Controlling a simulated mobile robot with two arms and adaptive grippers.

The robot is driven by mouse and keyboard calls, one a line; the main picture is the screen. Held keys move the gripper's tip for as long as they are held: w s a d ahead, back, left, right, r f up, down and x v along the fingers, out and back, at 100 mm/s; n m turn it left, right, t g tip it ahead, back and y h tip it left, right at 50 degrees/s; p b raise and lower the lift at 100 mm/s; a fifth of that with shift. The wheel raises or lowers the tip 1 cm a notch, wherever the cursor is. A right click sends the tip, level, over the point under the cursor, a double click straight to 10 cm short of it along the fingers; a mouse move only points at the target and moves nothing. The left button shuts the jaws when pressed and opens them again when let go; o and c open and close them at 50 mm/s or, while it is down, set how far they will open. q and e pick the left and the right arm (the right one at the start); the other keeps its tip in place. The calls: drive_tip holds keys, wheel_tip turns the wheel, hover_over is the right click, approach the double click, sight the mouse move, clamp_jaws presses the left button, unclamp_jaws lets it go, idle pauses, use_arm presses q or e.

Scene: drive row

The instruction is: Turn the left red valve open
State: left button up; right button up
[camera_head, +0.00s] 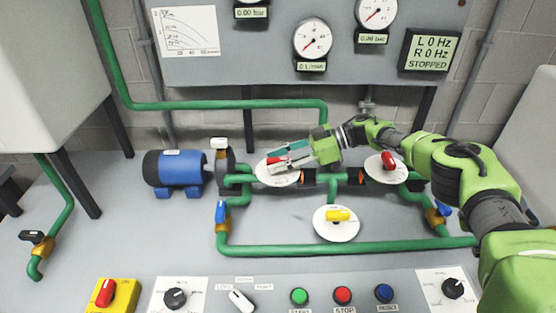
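The left red valve has a round white dial plate (266,178) and a red handle (277,160), partly hidden by my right gripper. My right gripper (283,158) reaches in from the right, with its fingers over the dial at the red handle. Part of the handle shows beside and between the fingers. I cannot tell whether they press on it. My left gripper is not in view. A second red valve (388,160) sits on its own white dial to the right, its handle tilted.
A yellow valve (339,215) sits on a white dial below, within green pipes (330,248). A blue motor (175,169) stands left. The front panel has green (299,296), red (343,295) and blue (384,293) buttons. The display (431,51) reads STOPPED.

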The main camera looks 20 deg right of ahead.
drive_tip(key=shift+d, duration=0.1)
drive_tip(key=v, duration=1.2)
drive_tip(key=shift+f, duration=0.1)
